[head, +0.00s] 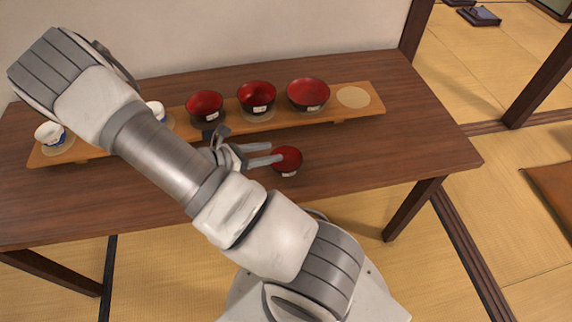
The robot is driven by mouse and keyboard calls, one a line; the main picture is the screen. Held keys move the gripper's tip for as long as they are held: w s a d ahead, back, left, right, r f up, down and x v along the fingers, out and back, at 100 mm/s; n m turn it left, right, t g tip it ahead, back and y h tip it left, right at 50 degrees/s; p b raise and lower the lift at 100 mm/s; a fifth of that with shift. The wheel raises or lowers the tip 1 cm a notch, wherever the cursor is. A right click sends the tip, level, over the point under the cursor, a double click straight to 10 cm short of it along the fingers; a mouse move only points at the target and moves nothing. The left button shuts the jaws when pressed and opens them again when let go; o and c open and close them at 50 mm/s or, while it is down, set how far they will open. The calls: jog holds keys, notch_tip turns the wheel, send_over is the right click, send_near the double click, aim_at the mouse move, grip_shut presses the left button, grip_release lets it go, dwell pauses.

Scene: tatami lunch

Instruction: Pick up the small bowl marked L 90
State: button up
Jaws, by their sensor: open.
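A small dark bowl with a red inside (287,155) stands on the table in front of the long board, with a white label low on its near side. The label is too small to read, so I cannot tell which bowl is marked L 90. My gripper (273,153) is open, its fingers pointing right. The fingertips are at the small bowl's left side; I cannot tell whether they touch it. Three larger labelled bowls stand on the board: a left one (205,104), a middle one (257,95) and a right one (309,92).
The long wooden board (225,126) runs along the back of the brown table (410,125). A round mat (353,97) at its right end is bare. White and blue cups (50,134) stand at the left, partly behind my arm. The table's right side is clear.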

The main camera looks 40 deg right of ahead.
aim_at(286, 151)
jog(key=x, duration=0.4)
jog(key=shift+s+f, duration=0.1)
jog(key=shift+f, duration=0.05)
grip_shut()
